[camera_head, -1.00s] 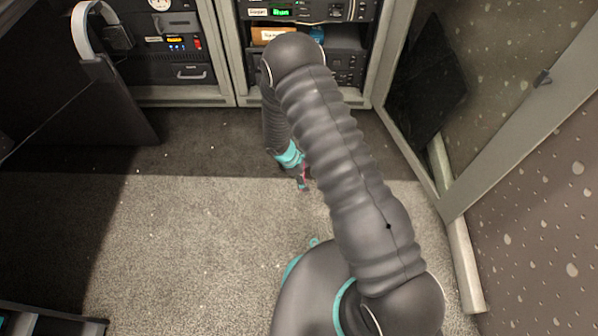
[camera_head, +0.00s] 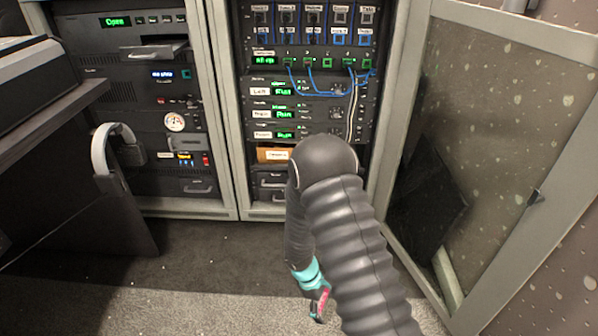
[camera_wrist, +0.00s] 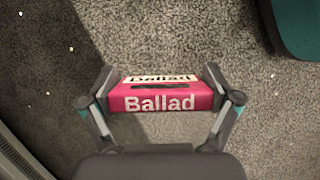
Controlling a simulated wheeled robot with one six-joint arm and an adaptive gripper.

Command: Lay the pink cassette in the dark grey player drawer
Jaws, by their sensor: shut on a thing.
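My gripper (camera_wrist: 160,90) is shut on the pink cassette (camera_wrist: 150,103), with one finger at each end of it. The cassette bears the word "Ballad" on a white label and on its edge. In the head view the cassette (camera_head: 322,303) is a small pink patch at the tip of my gripper (camera_head: 318,308), low over the floor. A dark grey drawer (camera_head: 163,50) juts out of the upper unit in the left rack, below a green display reading "Open". It looks empty, but its inside is hard to make out.
The right rack (camera_head: 310,88) holds labelled units with blue cables hanging in front. Its glass door (camera_head: 490,130) stands open at the right. Headphones (camera_head: 115,145) hang on the desk side at left. The carpet (camera_head: 190,270) before the racks is clear.

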